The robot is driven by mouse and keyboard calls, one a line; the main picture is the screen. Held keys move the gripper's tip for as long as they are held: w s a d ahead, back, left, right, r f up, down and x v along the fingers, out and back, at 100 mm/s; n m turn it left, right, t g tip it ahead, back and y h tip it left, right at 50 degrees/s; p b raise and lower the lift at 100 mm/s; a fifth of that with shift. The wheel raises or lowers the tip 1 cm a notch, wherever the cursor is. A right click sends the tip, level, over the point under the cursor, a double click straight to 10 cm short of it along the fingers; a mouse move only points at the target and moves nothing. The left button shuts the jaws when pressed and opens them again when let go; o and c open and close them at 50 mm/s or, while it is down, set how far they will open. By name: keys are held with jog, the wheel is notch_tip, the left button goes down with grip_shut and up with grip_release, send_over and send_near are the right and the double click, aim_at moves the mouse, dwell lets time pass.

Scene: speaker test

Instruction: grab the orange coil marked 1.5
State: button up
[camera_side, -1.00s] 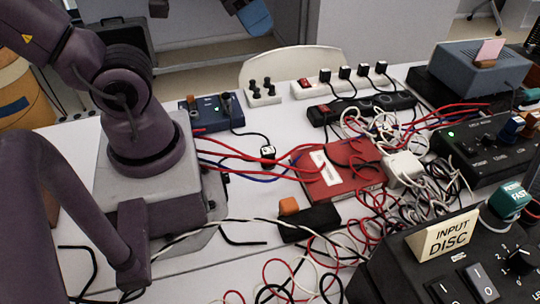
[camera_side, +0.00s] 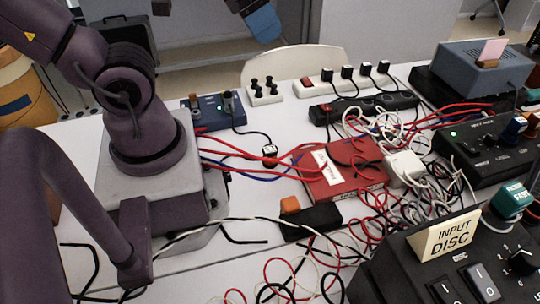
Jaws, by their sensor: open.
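I cannot make out an orange coil with a 1.5 mark. A small orange block (camera_side: 290,205) sits at the end of a black box (camera_side: 313,222) at the table's middle front, and no mark is readable on it. A copper-orange part (camera_side: 533,122) stands on the black unit at the far right edge, too small to tell if it is a coil. My arm (camera_side: 140,130) rises from its grey base at the left and leaves the picture at the top left. I cannot see my gripper's fingers.
A red box (camera_side: 340,168) lies mid-table amid tangled cables (camera_side: 380,225). A blue box (camera_side: 213,112) and power strips (camera_side: 340,82) stand behind. A blue piece (camera_side: 262,22), unclear what, shows at the top.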

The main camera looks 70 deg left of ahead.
jog(key=a+f+n+g+y, duration=0.1)
jog(key=a+f+g+y, duration=0.1)
jog(key=a+f+g, duration=0.4)
jog(key=m+h, duration=0.2)
jog(key=m, duration=2.1)
send_over(270, 149)
notch_tip(270, 149, down, 15)
jog(key=f, duration=0.5)
jog(key=shift+d+f, duration=0.3)
jog(key=shift+f, duration=0.05)
jog(key=shift+a+f, duration=0.15)
jog(key=shift+f, duration=1.9)
jog(key=shift+a+f, duration=0.15)
jog(key=shift+f, duration=0.2)
jog(key=shift+s+f, duration=0.1)
jog(key=shift+f, duration=1)
